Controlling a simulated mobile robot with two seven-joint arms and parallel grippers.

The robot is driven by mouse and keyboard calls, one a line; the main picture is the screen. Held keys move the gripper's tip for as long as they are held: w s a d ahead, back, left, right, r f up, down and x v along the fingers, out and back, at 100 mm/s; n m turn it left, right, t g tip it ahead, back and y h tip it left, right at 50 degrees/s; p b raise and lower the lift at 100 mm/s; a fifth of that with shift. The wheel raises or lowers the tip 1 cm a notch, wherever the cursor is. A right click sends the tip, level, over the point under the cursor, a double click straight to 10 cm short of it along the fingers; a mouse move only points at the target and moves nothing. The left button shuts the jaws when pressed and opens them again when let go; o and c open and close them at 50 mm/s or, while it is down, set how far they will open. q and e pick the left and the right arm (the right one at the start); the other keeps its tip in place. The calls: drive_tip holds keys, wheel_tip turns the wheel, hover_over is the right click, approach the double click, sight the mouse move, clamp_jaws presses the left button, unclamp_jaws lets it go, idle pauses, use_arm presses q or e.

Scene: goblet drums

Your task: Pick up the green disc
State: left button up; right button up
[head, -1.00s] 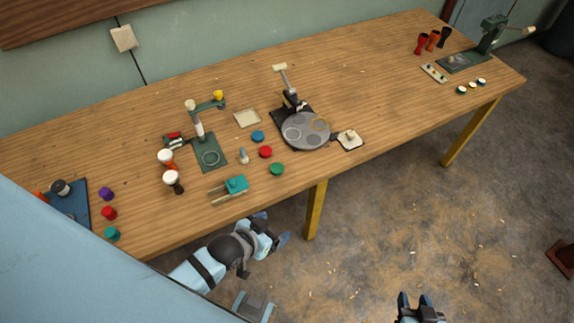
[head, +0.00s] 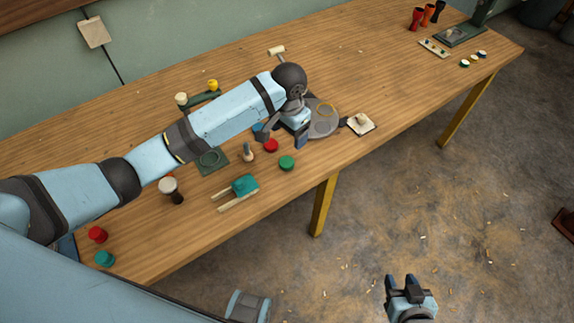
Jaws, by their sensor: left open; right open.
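The green disc (head: 287,163) lies flat on the wooden table (head: 330,180) near its front edge, with clear wood around it. My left gripper (head: 282,140) is open, pointing down over the table just behind the green disc. Its fingers are apart, close to the red disc (head: 271,146), with nothing visible between them. Its height above the table is hard to tell. My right gripper (head: 402,281) is open and empty, in front of the table over the floor.
A grey round plate (head: 326,120) stands right of my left gripper, partly hidden by it. A blue disc (head: 258,128) is partly covered by a finger. A teal block with wooden prongs (head: 243,185) lies left of the green disc. A white square piece (head: 361,124) lies right.

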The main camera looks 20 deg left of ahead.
use_arm(q)
hover_over(287, 162)
wheel_tip(287, 162, down, 8)
drive_tip(key=shift+d+r, duration=0.1)
drive_tip(key=shift+d, duration=0.05)
drive_tip(key=shift+a+f, duration=0.15)
drive_tip(key=shift+f, duration=1.25)
drive_tip(key=shift+a+f, duration=0.1)
drive_tip(key=shift+f, duration=1.3)
drive_tip(key=shift+c, duration=0.3)
drive_tip(key=c, duration=0.9)
